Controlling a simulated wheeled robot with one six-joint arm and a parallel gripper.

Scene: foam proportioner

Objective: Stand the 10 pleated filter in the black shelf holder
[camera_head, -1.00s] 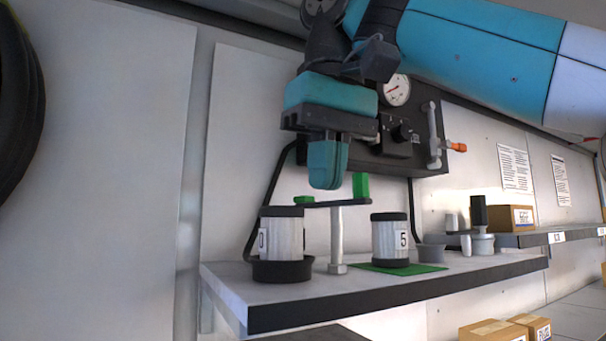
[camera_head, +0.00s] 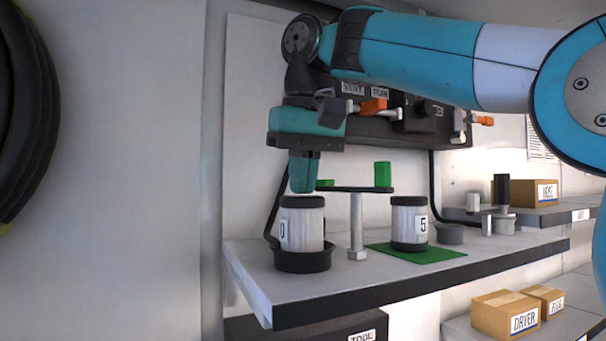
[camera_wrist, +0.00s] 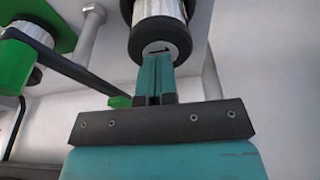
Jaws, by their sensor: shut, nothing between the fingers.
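A white pleated filter with black end caps (camera_head: 301,228) stands upright in the round black holder (camera_head: 303,261) at the left of the shelf. Its label is partly turned away; a "0" shows. I cannot tell whether the tips touch the cap. A second filter, marked 5 (camera_head: 408,224), stands upright on the green mat (camera_head: 440,255).
A metal post (camera_head: 356,225) with a dark crossbar and green blocks (camera_head: 382,174) stands between the filters. A black control panel (camera_head: 405,145) is on the wall behind. Boxes (camera_head: 506,313) sit on the lower right shelf.

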